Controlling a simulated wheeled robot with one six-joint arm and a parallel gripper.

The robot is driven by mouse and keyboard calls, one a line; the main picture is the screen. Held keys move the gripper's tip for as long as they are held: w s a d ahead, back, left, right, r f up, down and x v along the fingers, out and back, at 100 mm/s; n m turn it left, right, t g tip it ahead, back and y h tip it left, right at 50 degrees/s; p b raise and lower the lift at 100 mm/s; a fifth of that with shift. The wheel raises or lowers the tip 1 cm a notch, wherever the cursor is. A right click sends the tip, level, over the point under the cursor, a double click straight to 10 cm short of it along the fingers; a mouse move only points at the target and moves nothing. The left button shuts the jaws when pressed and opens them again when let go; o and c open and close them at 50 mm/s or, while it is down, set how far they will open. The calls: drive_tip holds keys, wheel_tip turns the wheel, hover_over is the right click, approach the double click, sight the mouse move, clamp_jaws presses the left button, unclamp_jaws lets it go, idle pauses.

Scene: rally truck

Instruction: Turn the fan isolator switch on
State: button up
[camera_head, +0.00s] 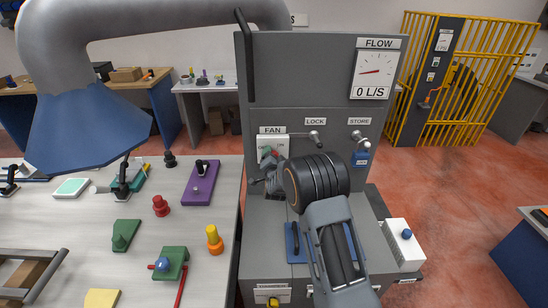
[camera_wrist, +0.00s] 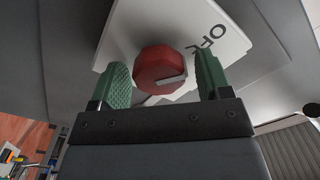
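The fan isolator switch is a red knob (camera_wrist: 158,68) on a white plate (camera_wrist: 120,35) in the wrist view. A pale pointer line runs from the knob's middle towards its right edge. Letters starting "OF" are printed on the plate to the right. My gripper (camera_wrist: 163,80) has its two green-padded fingers either side of the knob, with a small gap at the right and almost none at the left. In the head view my gripper (camera_head: 267,162) is at the plate (camera_head: 270,143) under the FAN label, and the knob is largely hidden.
The flow gauge (camera_head: 375,73) above reads 0 L/S. The LOCK peg (camera_head: 315,136) and a blue padlock (camera_head: 361,157) at STORE are right of the switch. A bench (camera_head: 75,225) with several fixtures stands left. A grey-blue duct hood (camera_head: 85,125) hangs upper left.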

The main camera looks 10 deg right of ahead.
drive_tip(key=c, duration=0.8)
drive_tip(key=f+m+b, duration=0.1)
drive_tip(key=m+b, duration=0.1)
drive_tip(key=b, duration=0.5)
drive_tip(key=shift+c, duration=0.2)
drive_tip(key=m+b, duration=0.4)
drive_tip(key=b, duration=0.4)
drive_tip(key=shift+f+b, duration=0.15)
drive_tip(key=shift+b, duration=0.2)
drive_tip(key=m+b, duration=0.5)
drive_tip(key=b, duration=0.4)
drive_tip(key=m+b, duration=0.3)
drive_tip(key=b, duration=0.1)
drive_tip(key=shift+m, duration=0.4)
drive_tip(key=shift+r+m+b, duration=0.25)
drive_tip(key=shift+m+b, duration=0.75)
drive_tip(key=shift+m, duration=0.5)
drive_tip(key=o, duration=0.9)
